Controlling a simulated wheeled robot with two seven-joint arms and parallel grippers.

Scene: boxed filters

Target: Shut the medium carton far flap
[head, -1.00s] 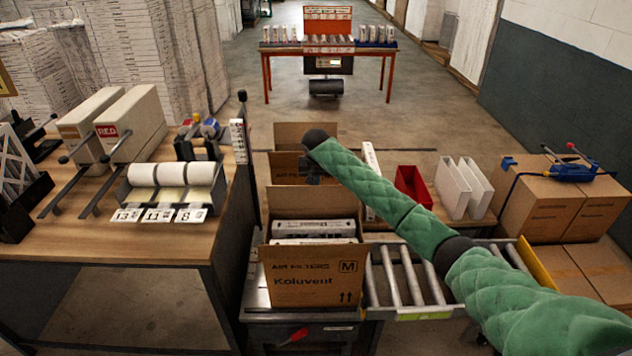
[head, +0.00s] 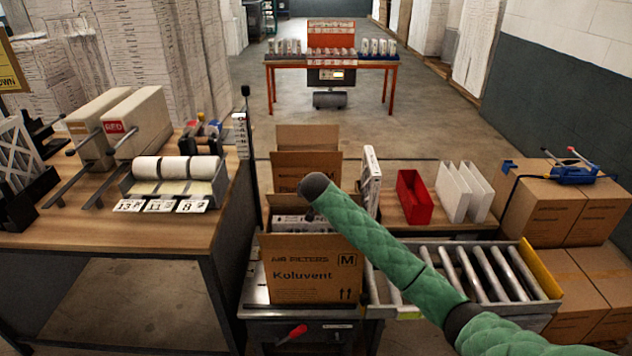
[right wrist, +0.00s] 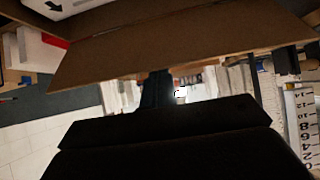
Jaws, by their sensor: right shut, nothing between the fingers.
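The medium carton (head: 308,279), marked M and Koluvent, stands open with white filters (head: 292,223) inside. Its far flap (head: 287,203) shows as a brown strip behind the filters, partly hidden by my right arm; its exact tilt is unclear. My right gripper (head: 309,213) is at the far side of the carton, close to that flap, with its shut fingers mostly hidden under the wrist. In the right wrist view a brown cardboard panel (right wrist: 170,42) crosses above the dark gripper (right wrist: 156,90); contact cannot be told. My left gripper is not in view.
Another open carton (head: 305,168) stands directly behind. A white filter (head: 371,182) and a red bin (head: 413,197) stand to its right. A roller conveyor (head: 480,270) lies right of the medium carton. A wooden bench (head: 110,238) and a thin post stand left.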

